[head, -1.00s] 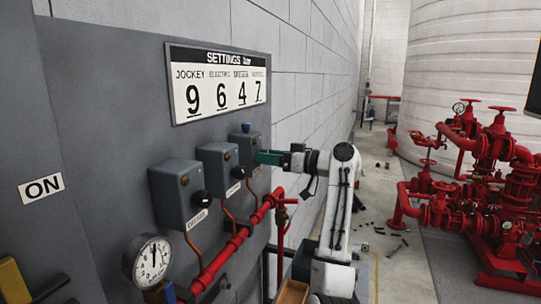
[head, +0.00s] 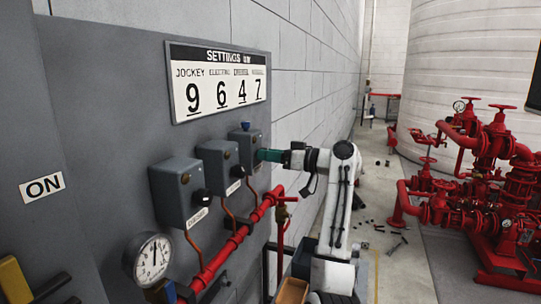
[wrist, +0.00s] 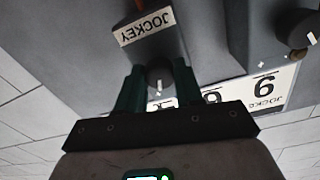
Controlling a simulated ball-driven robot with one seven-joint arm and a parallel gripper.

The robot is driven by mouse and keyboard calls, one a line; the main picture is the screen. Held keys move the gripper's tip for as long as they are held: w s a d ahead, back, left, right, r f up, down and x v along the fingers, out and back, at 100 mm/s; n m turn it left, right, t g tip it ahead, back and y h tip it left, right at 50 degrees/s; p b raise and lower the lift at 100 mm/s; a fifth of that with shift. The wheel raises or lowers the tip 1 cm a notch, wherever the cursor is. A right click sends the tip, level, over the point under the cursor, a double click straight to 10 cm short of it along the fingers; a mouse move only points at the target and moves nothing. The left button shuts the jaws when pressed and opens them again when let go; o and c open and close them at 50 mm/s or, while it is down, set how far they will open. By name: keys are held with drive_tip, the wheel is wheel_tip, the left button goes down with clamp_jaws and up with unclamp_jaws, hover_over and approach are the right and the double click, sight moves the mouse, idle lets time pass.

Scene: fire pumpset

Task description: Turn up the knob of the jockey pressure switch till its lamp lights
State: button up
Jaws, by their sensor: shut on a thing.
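The jockey pressure switch is the farthest of three grey boxes on the panel, and its box (head: 243,143) shows in the head view. The wrist view shows the same box upside down, with its JOCKEY label (wrist: 148,27). Its dark round knob (wrist: 159,80) sits between the teal fingers of my gripper (wrist: 158,88). My gripper is shut on the knob, one finger on each side. In the head view my gripper (head: 269,155) reaches the box from the right and hides the knob.
Two similar boxes (head: 178,190) (head: 217,168) with black knobs stand nearer. A settings plate (head: 218,82) above reads jockey 9. A red pipe (head: 235,243) runs below the boxes, with a gauge (head: 152,258) at the near end. Red pumps (head: 500,190) stand at right.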

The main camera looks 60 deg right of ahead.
drive_tip(key=shift+m+p, duration=0.8)
drive_tip(key=shift+m, duration=1)
drive_tip(key=o, duration=1)
drive_tip(key=shift+o, duration=0.2)
drive_tip(key=s+b, duration=0.3)
drive_tip(key=s, duration=0.7)
drive_tip(key=shift+s+d, duration=0.25)
drive_tip(key=shift+s, duration=0.15)
drive_tip(key=shift+r, duration=0.1)
